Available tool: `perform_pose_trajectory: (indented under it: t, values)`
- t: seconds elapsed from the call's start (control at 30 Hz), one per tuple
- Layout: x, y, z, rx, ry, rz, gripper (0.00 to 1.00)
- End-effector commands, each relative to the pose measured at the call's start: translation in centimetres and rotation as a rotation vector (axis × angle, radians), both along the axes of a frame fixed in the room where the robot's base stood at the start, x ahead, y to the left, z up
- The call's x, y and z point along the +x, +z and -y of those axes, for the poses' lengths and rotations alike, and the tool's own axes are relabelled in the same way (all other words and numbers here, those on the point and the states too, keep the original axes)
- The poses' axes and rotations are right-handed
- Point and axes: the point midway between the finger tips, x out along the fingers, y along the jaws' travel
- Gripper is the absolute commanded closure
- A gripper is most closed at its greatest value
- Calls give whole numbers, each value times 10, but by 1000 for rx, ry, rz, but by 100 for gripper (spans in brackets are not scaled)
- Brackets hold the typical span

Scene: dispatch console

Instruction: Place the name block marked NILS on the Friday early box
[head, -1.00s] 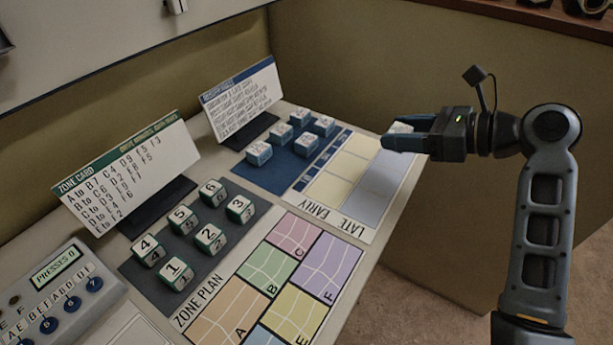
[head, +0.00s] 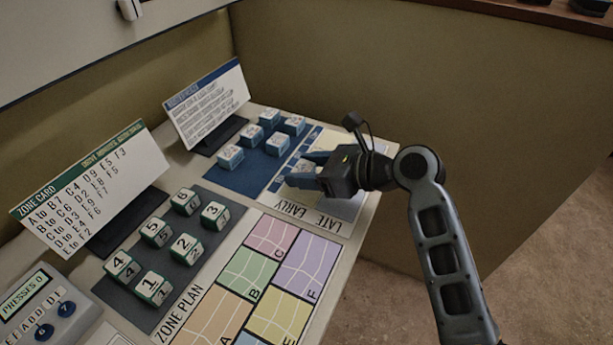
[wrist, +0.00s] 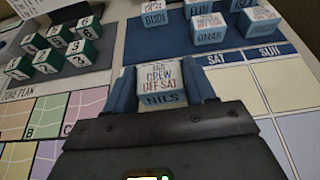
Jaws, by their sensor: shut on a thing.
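The block marked NILS (wrist: 161,84) is white and blue, with "OFF-SAT" on its top, and sits between my fingers in the wrist view. My gripper (wrist: 162,76) is shut on it. In the head view my gripper (head: 308,170) is over the roster board's near left part, and the block is mostly hidden by the fingers. The roster board (head: 345,207) has EARLY and LATE rows. In the wrist view its SAT and SUN columns (wrist: 242,92) show right of the block. The Friday heading and box are hidden by block and gripper. I cannot tell whether the block touches the board.
Several other name blocks (head: 231,156) stand on a blue mat (head: 250,180) just beyond the board. Numbered blocks (head: 183,246) stand on a dark mat to the left, by the zone plan (head: 250,272). A roster rules card (head: 207,103) stands behind.

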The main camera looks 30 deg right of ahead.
Motion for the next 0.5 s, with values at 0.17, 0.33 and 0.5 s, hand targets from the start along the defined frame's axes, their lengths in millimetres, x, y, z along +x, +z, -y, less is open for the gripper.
perform_pose_trajectory:
  t: [0.17,0.33,0.5]
  values:
    - [0,-22,0,1,0,-1,75]
    - [0,-22,0,1,0,1,75]
    - [0,-24,0,0,1,0,75]
